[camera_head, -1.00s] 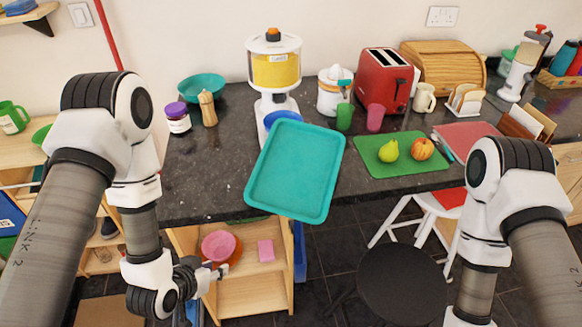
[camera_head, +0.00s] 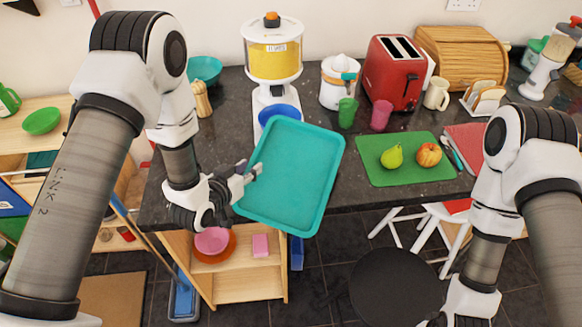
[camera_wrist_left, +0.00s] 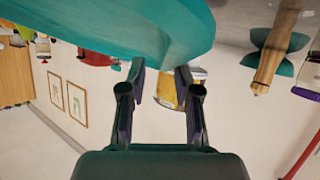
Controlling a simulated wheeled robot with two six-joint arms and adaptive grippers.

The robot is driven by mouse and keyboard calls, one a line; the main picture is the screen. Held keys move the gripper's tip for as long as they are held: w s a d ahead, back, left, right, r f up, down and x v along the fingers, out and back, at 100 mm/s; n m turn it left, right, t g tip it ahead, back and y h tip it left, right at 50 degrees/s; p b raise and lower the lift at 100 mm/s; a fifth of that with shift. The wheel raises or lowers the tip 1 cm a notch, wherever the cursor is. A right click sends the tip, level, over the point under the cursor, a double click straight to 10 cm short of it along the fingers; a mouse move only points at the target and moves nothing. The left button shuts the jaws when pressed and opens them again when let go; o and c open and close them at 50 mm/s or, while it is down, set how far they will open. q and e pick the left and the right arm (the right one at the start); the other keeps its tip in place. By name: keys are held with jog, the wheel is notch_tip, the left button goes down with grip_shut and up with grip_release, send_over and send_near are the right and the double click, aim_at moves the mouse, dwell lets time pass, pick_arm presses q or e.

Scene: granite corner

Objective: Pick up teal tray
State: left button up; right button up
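My left gripper (camera_head: 254,171) is at the tray's left edge in the head view. In the left wrist view, the tray (camera_wrist_left: 120,22) fills the upper left and my left gripper (camera_wrist_left: 160,84) is open. Its two fingers are apart with nothing visible between them but background. I cannot tell whether a finger touches the rim. My right gripper (camera_head: 436,319) is mostly cut off at the bottom edge of the head view, away from the tray.
A yellow-filled dispenser (camera_head: 273,60) with a blue bowl (camera_head: 279,112) stands behind the tray. A green cup (camera_head: 347,112) and pink cup (camera_head: 381,115) stand to its right, near a green mat (camera_head: 375,175) with fruit. A wooden shelf (camera_head: 245,285) and black stool (camera_head: 395,287) are below.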

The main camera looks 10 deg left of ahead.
pick_arm(q)
jog(key=x, duration=0.2)
jog(key=shift+w+f, duration=0.25)
jog(key=shift+w, duration=0.1)
jog(key=shift+s+a+r, duration=0.15)
jog(key=shift+s+r, duration=0.1)
jog(key=shift+s, duration=0.25)
grip_shut()
jog(key=shift+w, duration=0.1)
